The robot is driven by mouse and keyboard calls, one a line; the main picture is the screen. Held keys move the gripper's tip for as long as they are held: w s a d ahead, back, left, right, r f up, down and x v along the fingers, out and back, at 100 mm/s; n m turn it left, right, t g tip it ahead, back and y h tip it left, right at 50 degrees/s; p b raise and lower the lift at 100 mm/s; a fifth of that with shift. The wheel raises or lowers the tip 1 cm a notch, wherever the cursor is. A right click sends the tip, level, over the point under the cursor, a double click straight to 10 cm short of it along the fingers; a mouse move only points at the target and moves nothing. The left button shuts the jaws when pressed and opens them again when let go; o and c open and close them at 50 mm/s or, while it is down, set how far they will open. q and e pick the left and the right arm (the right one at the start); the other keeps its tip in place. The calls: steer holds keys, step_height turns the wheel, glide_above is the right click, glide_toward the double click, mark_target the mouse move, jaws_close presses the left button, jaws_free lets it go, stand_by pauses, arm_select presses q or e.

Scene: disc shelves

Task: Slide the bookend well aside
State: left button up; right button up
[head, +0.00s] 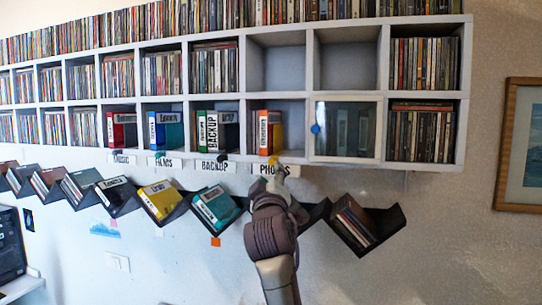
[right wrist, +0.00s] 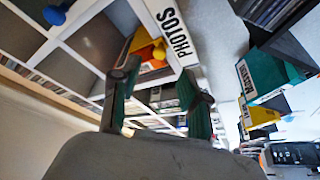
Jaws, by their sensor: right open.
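My right gripper (head: 270,187) is in front of the wall just below the PHOTOS label (head: 275,170), its fingers pointing up at the shelf. In the right wrist view its two fingers (right wrist: 162,88) are spread with nothing between them. Beyond them is a yellow knob (right wrist: 159,52) at the shelf edge beside the PHOTOS label; it also shows in the head view (head: 273,160). I cannot clearly tell which piece is the bookend. My left gripper is not in view.
A glass door (head: 345,135) with a blue knob (head: 316,129) closes the compartment to the right. Slanted dark holders (head: 388,222) with discs run below the shelf on both sides of my arm. A framed picture (head: 510,145) hangs at right.

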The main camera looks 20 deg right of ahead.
mark_target(271, 163)
steer(key=p+x, duration=0.2)
steer(key=x, duration=0.4)
steer(key=shift+r+p, duration=0.15)
steer(key=shift+p, duration=0.15)
steer(key=shift+w+d, duration=0.15)
steer(key=shift+w, duration=0.4)
jaws_close()
